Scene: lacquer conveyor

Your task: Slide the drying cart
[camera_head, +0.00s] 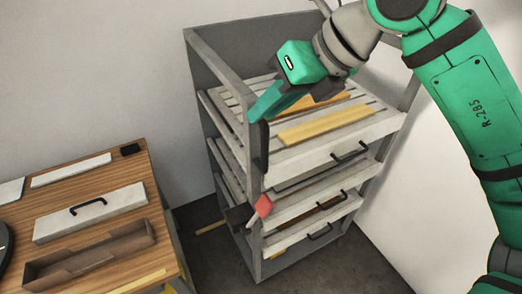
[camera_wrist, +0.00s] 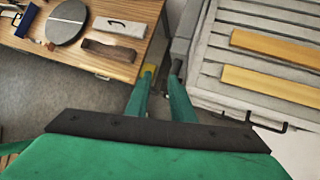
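The drying cart (camera_head: 201,52) is a grey frame with several slatted shelves, standing upright against the wall. Its shelf fronts carry black handles (camera_head: 322,232). The slatted top shelf also fills the upper right of the wrist view (camera_wrist: 228,96). My gripper is at the cart's left front post in the head view, where its fingertips cannot be made out. In the wrist view my gripper (camera_wrist: 163,80) has two green fingers apart, with nothing visible held between them. The cart's corner is at the right fingertip; I cannot tell whether they touch.
Yellow boards (camera_head: 325,125) lie on the top shelf. A red block (camera_head: 263,206) sits at the cart's front post. A wooden table (camera_head: 165,238) at left holds a white drawer-like piece (camera_head: 90,213) and a brown tray (camera_head: 88,258). Grey floor lies between table and cart.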

